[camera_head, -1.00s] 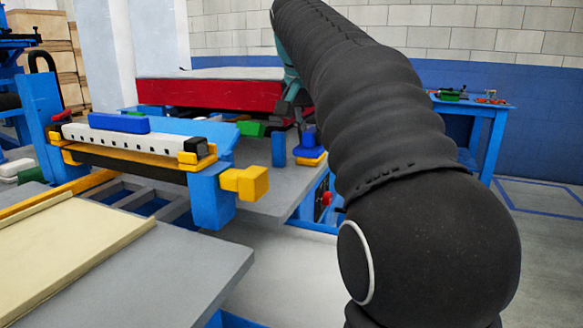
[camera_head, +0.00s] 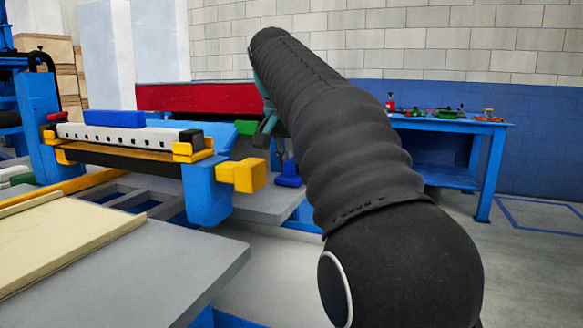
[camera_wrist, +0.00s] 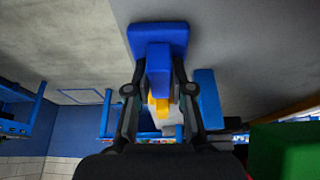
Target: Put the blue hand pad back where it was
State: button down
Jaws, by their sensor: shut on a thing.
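The blue hand pad is a wide blue plate (camera_wrist: 158,36) with a blue grip block (camera_wrist: 159,70). In the wrist view, my gripper (camera_wrist: 158,90) is shut on that block between its two dark fingers. In the head view, the pad (camera_head: 288,174) shows low beside my dark arm, below my gripper (camera_head: 276,135). My arm hides part of my gripper there. I cannot tell whether the pad touches the grey surface (camera_head: 262,203) behind it. A small yellow piece (camera_wrist: 161,106) shows between the fingers, and its link to the pad is unclear.
A blue press frame with a yellow end block (camera_head: 242,175) and a long blue bar (camera_head: 117,118) stands at left. A red-sided table (camera_head: 190,97) is behind. A blue bench (camera_head: 440,125) with small tools stands at right. A green block (camera_wrist: 285,150) is close in the wrist view.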

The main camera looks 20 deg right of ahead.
jog(key=shift+f, duration=0.1)
jog(key=c, duration=1)
grip_release()
jog(key=p+v, duration=0.4)
jog(key=v, duration=0.8)
